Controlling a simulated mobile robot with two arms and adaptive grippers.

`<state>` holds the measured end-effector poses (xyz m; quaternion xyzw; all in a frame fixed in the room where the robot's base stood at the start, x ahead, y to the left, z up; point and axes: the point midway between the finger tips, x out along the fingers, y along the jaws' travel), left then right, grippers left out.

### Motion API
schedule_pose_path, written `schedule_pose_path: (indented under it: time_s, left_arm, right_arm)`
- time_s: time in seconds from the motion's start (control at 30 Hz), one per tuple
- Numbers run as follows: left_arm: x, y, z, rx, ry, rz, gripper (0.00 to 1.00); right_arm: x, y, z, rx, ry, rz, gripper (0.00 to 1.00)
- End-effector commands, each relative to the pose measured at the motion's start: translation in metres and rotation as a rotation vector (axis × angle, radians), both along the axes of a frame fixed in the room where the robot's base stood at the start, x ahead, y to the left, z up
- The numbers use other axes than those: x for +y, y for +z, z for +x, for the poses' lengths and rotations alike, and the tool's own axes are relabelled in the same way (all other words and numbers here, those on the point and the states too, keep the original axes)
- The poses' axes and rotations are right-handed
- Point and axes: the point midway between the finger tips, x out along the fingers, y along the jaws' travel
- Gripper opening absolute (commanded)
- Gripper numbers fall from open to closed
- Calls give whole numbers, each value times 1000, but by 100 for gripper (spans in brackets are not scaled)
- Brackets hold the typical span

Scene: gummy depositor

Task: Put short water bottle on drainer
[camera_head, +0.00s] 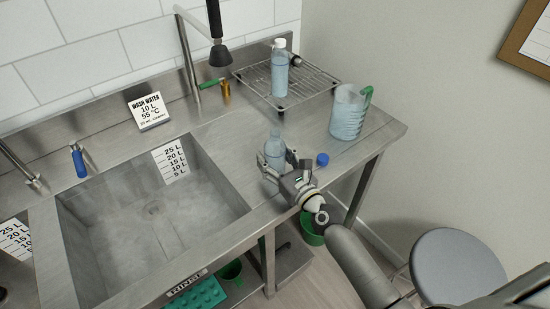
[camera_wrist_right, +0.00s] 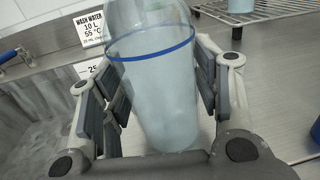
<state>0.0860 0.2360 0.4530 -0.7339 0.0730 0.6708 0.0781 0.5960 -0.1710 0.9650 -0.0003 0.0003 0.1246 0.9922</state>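A clear, pale-blue bottle (camera_head: 275,147) without a cap stands upright on the counter, right of the sink; it looks like the short water bottle. My right gripper (camera_head: 279,163) is around it, one finger on each side. In the right wrist view the bottle (camera_wrist_right: 160,85), with a blue band, sits deep between the fingers of the gripper (camera_wrist_right: 163,100). Whether both pads press on it I cannot tell. The drainer (camera_head: 318,82), a wire rack, is at the back of the counter. A bottle with a white cap (camera_head: 280,72) stands on it. My left gripper is not in view.
A measuring jug (camera_head: 348,113) with a green handle stands right of the bottle. A blue cap (camera_head: 323,159) lies between them. The sink (camera_head: 215,178) opens to the left. A faucet (camera_head: 190,60) and hanging sprayer (camera_head: 220,54) are behind. A stool (camera_head: 458,265) stands at lower right.

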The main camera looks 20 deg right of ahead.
Motion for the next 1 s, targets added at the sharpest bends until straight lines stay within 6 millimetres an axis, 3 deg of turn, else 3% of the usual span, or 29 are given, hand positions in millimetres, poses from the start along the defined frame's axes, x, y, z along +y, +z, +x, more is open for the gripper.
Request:
schedule_pose_path:
  time_s: [0.1, 0.5, 1.0]
  left_arm:
    - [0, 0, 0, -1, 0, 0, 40]
    - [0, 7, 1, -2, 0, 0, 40]
    - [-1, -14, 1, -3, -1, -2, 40]
  right_arm:
    - [0, 0, 0, 0, 0, 0, 73]
    - [0, 7, 0, 0, 0, 0, 73]
    - [-22, 1, -89, 2, 1, -1, 73]
